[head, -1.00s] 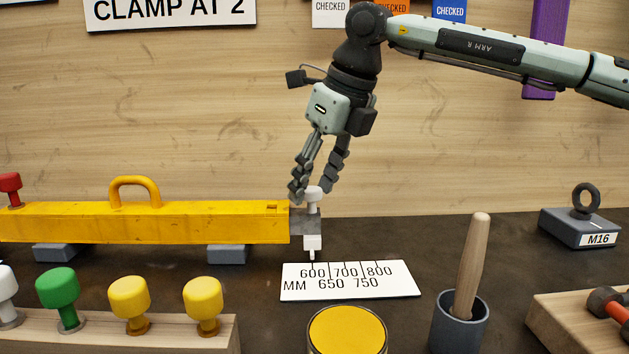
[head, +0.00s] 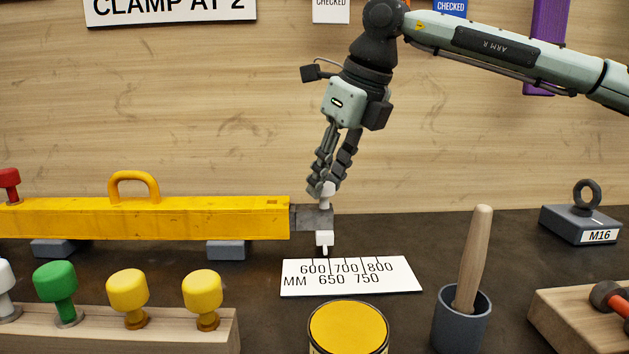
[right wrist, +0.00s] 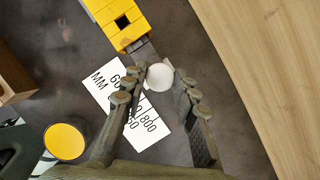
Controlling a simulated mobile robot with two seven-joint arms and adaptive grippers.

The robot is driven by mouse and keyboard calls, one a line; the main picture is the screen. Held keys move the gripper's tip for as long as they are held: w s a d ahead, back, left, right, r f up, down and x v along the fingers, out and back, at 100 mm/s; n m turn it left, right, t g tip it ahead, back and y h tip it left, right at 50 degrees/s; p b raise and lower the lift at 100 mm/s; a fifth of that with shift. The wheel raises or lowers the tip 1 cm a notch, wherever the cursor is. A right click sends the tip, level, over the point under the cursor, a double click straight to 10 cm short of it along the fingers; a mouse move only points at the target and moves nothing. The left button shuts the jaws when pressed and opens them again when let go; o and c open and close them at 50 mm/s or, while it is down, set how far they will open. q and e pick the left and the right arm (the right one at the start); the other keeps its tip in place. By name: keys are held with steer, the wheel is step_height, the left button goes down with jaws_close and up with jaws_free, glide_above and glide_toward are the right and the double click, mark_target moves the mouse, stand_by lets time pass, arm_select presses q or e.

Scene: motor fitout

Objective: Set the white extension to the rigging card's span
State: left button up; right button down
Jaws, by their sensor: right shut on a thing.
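The yellow beam (head: 200,218) lies on grey blocks, with a grey extension bar (head: 315,215) sticking out of its right end. The extension carries a white knob (head: 326,202) on top and a white pointer (head: 324,240) below. My right gripper (head: 322,188) is shut on the white knob from above; the knob also shows between the fingers in the right wrist view (right wrist: 160,77). The white MM scale (head: 352,286) runs from 600 to 800, and the pointer tip stands between 600 and 650, nearer 650. My left gripper is out of view.
In front stand a wooden rack (head: 150,335) with coloured knobs, a yellow-topped tin (head: 348,328) and a grey cup (head: 460,325) with a wooden handle. An M16 eyebolt block (head: 578,226) is at the right. The wooden wall is close behind.

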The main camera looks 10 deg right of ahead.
steer(key=shift+s+d, duration=0.1)
steer(key=shift+d, duration=0.3)
steer(key=shift+a, duration=0.15)
steer(key=c, duration=1.2)
jaws_free()
steer(key=shift+r, duration=0.1)
steer(key=v, duration=1.1)
steer(key=shift+s+r, duration=0.2)
steer(key=shift+r, duration=0.15)
